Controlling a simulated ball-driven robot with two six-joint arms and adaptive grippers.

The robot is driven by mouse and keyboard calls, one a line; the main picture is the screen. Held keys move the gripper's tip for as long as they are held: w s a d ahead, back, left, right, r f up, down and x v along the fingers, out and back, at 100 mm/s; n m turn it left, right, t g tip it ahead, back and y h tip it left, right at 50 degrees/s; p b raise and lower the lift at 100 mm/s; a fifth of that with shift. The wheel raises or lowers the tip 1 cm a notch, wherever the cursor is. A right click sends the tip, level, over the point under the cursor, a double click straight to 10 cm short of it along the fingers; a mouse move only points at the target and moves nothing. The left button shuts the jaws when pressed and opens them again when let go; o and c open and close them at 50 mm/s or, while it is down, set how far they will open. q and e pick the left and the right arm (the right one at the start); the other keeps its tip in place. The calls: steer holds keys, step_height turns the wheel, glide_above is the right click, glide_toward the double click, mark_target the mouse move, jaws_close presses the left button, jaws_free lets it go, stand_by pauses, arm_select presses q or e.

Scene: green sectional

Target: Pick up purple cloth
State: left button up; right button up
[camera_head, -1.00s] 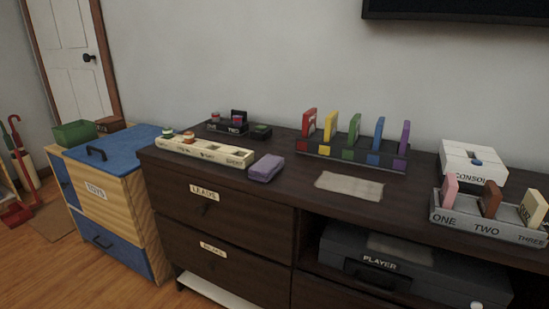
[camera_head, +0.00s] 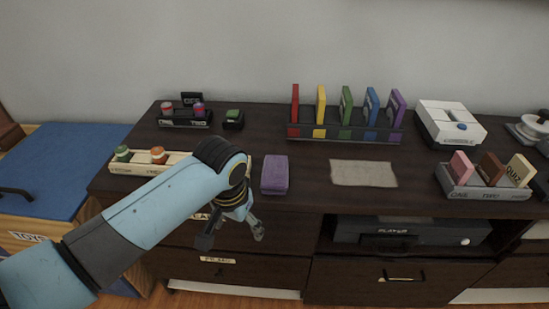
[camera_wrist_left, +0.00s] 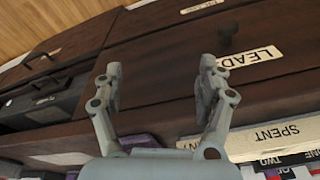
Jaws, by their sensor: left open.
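The purple cloth (camera_head: 274,175) is a folded, block-like bundle lying near the front edge of the dark cabinet top, right of the long pale tray. My left gripper (camera_head: 232,238) is open and empty, in front of the cabinet's drawer faces, below and slightly left of the cloth and apart from it. In the left wrist view the gripper (camera_wrist_left: 160,68) shows both fingers spread, with drawer fronts beyond. A bit of the purple cloth (camera_wrist_left: 136,141) shows there, mostly hidden behind the gripper body. My right gripper is not in view.
The pale tray (camera_head: 125,166) with small round pieces is partly hidden by my left arm. A beige cloth (camera_head: 363,173) lies flat to the right. A rack of coloured slabs (camera_head: 345,131) stands behind, and a grey tray (camera_head: 482,190) at right. Cabinet top around the purple cloth is clear.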

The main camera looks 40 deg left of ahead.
arm_select(q)
steer(key=w+r+p, duration=0.3)
steer(key=w+r, duration=0.1)
steer(key=r, duration=0.8)
step_height(320, 180, up, 3)
steer(key=n+g, duration=0.2)
steer(key=n, duration=0.2)
glide_above(275, 171)
steer(key=shift+h, duration=0.4)
steer(key=f, duration=0.1)
steer(key=f+b, duration=0.1)
steer(key=f, duration=0.3)
steer(key=shift+w+b, duration=0.3)
steer(key=shift+w, duration=0.1)
steer(key=f, duration=0.3)
steer(key=s+f, duration=0.1)
steer(key=f, duration=0.1)
steer(key=shift+f+b, duration=0.1)
steer(key=shift+b, duration=0.25)
steer(key=shift+w+f, duration=0.1)
steer(key=shift+f, duration=0.3)
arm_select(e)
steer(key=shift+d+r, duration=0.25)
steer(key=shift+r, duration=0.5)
arm_select(q)
steer(key=c, duration=0.7)
steer(key=shift+c, duration=0.7)
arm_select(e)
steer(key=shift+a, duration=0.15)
